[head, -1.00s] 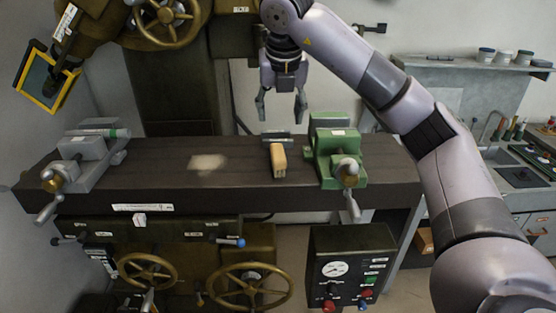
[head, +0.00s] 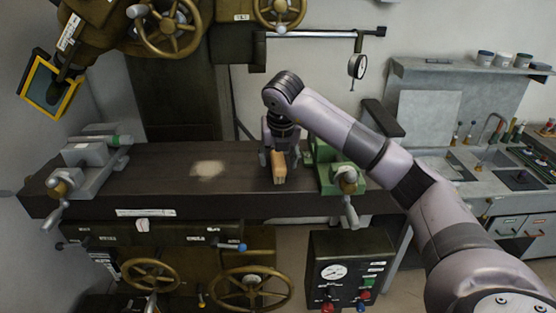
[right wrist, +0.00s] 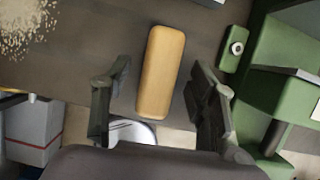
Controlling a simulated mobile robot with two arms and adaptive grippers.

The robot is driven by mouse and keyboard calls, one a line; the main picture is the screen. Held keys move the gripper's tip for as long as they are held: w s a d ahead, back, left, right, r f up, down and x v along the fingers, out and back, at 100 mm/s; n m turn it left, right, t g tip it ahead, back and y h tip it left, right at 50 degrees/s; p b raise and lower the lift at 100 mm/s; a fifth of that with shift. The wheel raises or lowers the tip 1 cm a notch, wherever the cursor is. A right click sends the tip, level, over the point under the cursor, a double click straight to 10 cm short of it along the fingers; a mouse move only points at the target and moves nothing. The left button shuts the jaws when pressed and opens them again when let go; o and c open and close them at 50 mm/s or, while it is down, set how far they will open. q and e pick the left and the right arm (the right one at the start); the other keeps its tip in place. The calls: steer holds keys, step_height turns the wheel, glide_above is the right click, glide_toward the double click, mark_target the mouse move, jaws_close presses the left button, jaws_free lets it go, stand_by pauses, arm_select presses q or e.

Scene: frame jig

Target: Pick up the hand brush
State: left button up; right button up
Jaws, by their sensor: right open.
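The hand brush shows its tan wooden block (head: 279,168) on the dark machine table, just left of the green vise. In the right wrist view the block (right wrist: 161,70) lies lengthwise between the two fingers, with a gap on each side. Its bristles cannot be made out. My right gripper (head: 279,160) is low over the brush in the head view, its fingers to either side of the block. In the right wrist view the gripper (right wrist: 160,105) is open and holds nothing. My left gripper is not in view.
The green vise (head: 328,172) stands close to the right of the brush. A grey vise (head: 92,165) is at the table's left end. A pale pile of shavings (head: 208,169) lies on the table between them. The bare table (head: 160,187) has free room left of the brush.

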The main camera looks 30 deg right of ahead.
steer(key=shift+x, duration=0.75)
steer(key=shift+f, duration=0.25)
jaws_close()
stand_by(0.7)
steer(key=shift+r, duration=0.1)
steer(key=shift+r, duration=0.15)
step_height(320, 180, up, 12)
steer(key=b, duration=0.3)
step_height(320, 180, up, 8)
glide_above(277, 158)
steer(key=shift+d, duration=0.1)
